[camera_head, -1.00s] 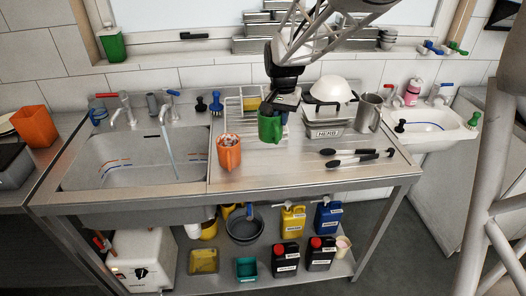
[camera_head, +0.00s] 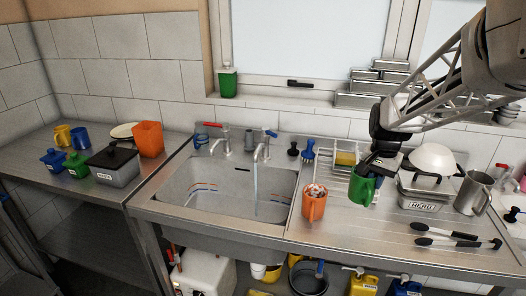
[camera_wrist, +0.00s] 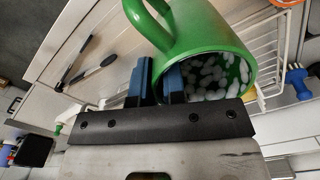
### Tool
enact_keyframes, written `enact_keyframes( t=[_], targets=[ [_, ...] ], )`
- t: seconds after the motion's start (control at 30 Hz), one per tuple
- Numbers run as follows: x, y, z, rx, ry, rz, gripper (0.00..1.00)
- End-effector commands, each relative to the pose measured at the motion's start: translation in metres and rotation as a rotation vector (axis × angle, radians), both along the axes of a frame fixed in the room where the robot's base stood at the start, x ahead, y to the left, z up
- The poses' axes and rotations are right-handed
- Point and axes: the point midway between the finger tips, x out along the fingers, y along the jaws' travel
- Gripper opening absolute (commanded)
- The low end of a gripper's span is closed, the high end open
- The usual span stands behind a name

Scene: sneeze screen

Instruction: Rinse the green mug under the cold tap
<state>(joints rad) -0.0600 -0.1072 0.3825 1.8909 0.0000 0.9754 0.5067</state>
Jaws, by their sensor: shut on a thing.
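My gripper (camera_head: 376,170) is shut on the green mug (camera_head: 362,191), held over the drainboard right of the sink (camera_head: 190,205). In the wrist view, the blue finger pads (camera_wrist: 158,80) meet the green mug (camera_wrist: 200,32) near its rim and handle. White spots cover its inside. The cold tap (camera_head: 263,150), with a blue lever, stands behind the sink, and a thin stream of water (camera_head: 256,182) falls from it into the basin. The red-levered tap (camera_head: 224,138) stands to its left, with no stream visible.
An orange mug (camera_head: 314,207) with something in it stands between the green mug and the sink. A dish rack (camera_head: 340,172) is behind. The basin looks empty.

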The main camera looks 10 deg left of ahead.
Motion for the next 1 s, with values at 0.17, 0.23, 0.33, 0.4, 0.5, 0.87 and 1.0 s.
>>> enact_keyframes(
  t=[0.17, 0.23, 0.33, 0.4, 0.5, 0.87, 1.0],
  targets=[
    [0.000, 0.000, 0.000, 0.000, -0.001, 0.000, 0.00],
    [0.000, 0.000, 0.000, 0.000, -0.001, 0.000, 0.00],
    [0.000, 0.001, 0.000, 0.000, -0.001, 0.000, 0.00],
    [0.001, 0.002, 0.000, 0.000, -0.001, 0.000, 0.00],
    [0.002, 0.008, 0.000, 0.001, -0.005, 0.000, 0.00],
    [0.012, 0.059, -0.003, 0.010, -0.029, -0.015, 0.00],
    [0.016, 0.084, -0.003, 0.017, -0.043, -0.024, 0.00]
  ],
)
